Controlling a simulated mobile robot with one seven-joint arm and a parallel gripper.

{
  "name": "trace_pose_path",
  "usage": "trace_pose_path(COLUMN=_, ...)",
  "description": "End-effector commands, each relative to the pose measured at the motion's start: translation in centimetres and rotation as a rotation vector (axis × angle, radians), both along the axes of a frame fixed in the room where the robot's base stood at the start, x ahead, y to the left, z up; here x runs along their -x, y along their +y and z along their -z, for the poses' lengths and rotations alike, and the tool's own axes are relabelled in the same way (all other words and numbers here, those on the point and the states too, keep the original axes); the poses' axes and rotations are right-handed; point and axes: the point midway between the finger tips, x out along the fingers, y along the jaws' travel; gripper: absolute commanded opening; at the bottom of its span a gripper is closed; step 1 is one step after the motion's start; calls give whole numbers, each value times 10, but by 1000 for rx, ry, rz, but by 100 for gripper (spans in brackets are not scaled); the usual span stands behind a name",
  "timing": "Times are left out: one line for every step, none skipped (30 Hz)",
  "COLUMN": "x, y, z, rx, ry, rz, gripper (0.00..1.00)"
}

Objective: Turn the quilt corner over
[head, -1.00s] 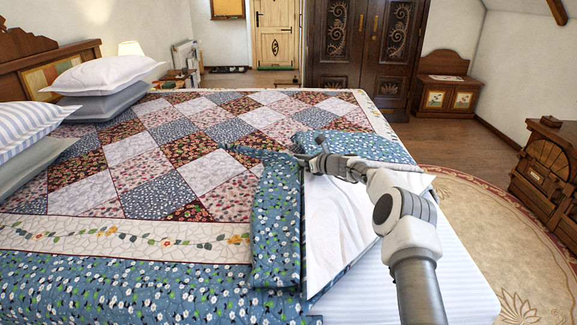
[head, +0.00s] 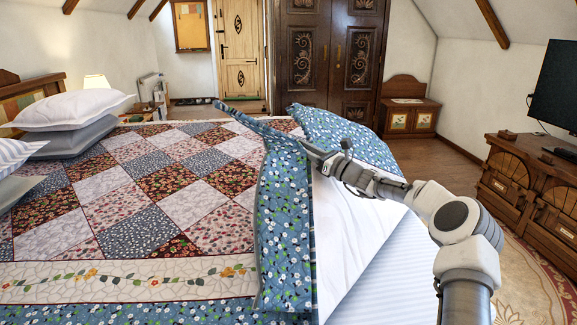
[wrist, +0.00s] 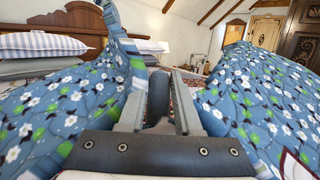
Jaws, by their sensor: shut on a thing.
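The patchwork quilt (head: 120,205) covers the bed. Its near right corner is folded back, showing the blue floral side (head: 283,220) and a white underside (head: 345,215). My gripper (head: 318,160) is shut on the quilt's folded part and holds it raised above the bed. The cloth stands up in a ridge, with a thin tip pointing up and left. In the wrist view my gripper (wrist: 158,100) has blue floral cloth rising on both sides. The exact pinch point is hidden by folds. Striped mattress (head: 385,270) shows below the lifted corner.
Pillows (head: 75,108) lie at the left, by the wooden headboard (head: 30,90). A dark armoire (head: 325,65) stands behind the bed. A carved cabinet (head: 530,185) with a television (head: 555,85) is at the right. Open floor (head: 445,160) lies between bed and cabinet.

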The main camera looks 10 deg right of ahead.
Motion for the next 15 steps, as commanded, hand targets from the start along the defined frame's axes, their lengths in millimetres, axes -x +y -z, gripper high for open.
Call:
trace_pose_path(x=9, y=-11, z=-10, rx=-34, ry=-31, rz=2, gripper=0)
trace_pose_path(x=14, y=-16, z=-18, rx=-55, ry=-50, rz=1, gripper=0)
trace_pose_path(x=21, y=-22, z=-27, rx=-79, ry=-75, rz=0, gripper=0)
trace_pose_path(x=26, y=-28, z=-34, rx=-97, ry=-93, rz=2, gripper=0)
trace_pose_path(x=31, y=-32, z=-40, rx=-115, ry=-110, rz=1, gripper=0)
trace_pose_path(x=37, y=-39, z=-47, rx=-137, ry=-133, rz=2, gripper=0)
trace_pose_path(x=43, y=-44, z=-52, rx=-155, ry=-149, rz=1, gripper=0)
trace_pose_path(x=47, y=-48, z=-57, rx=-169, ry=-165, rz=2, gripper=0)
trace_pose_path(x=53, y=-54, z=-63, rx=-189, ry=-185, rz=1, gripper=0)
trace_pose_path(x=57, y=-58, z=-67, rx=-204, ry=-199, rz=1, gripper=0)
trace_pose_path(x=62, y=-63, z=-71, rx=-217, ry=-213, rz=2, gripper=0)
trace_pose_path(x=67, y=-67, z=-75, rx=-233, ry=-228, rz=0, gripper=0)
trace_pose_path(x=71, y=-72, z=-78, rx=-245, ry=-241, rz=1, gripper=0)
trace_pose_path(x=74, y=-75, z=-80, rx=-256, ry=-250, rz=0, gripper=0)
trace_pose_path(x=78, y=-79, z=-83, rx=-269, ry=-264, rz=0, gripper=0)
